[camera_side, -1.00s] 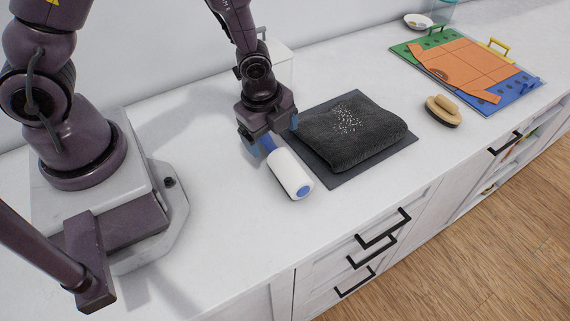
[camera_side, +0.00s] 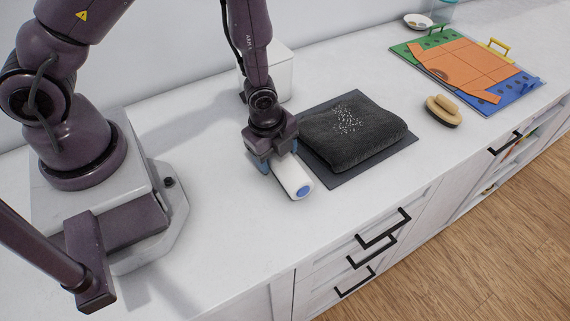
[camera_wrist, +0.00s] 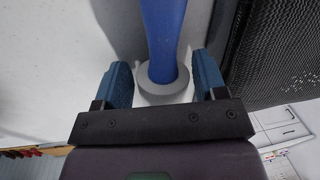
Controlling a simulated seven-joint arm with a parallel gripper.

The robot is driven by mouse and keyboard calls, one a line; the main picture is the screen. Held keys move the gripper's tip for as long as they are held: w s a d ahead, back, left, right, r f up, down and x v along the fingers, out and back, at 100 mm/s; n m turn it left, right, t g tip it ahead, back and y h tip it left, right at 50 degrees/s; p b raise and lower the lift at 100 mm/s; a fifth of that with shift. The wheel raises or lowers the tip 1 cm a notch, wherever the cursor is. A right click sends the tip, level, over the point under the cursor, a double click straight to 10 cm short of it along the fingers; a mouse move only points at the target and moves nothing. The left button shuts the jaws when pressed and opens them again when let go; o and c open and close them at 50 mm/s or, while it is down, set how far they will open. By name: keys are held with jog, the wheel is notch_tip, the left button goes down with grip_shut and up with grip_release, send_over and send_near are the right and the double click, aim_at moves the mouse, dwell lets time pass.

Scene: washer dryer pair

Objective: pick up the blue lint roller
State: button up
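The lint roller (camera_side: 293,178) lies on the white counter, left of the dark mat, with its white cylinder and blue end cap toward the counter's front. Its blue handle (camera_wrist: 164,35) shows in the wrist view, running up from a grey collar. My gripper (camera_side: 279,165) is low over the roller. In the wrist view my gripper (camera_wrist: 163,82) is open, with one blue finger on each side of the roller near the collar and a visible gap on both sides. The handle is hidden in the side view.
A folded dark grey towel (camera_side: 352,134) with white specks lies on a dark mat (camera_side: 354,180) close to the right. A wooden brush (camera_side: 443,110) and a colourful board (camera_side: 468,67) lie further right. A white box (camera_side: 275,75) stands behind. The counter front is clear.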

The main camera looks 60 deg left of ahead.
jog(key=c, duration=0.6)
jog(key=shift+o, duration=0.2)
notch_tip(320, 180, up, 10)
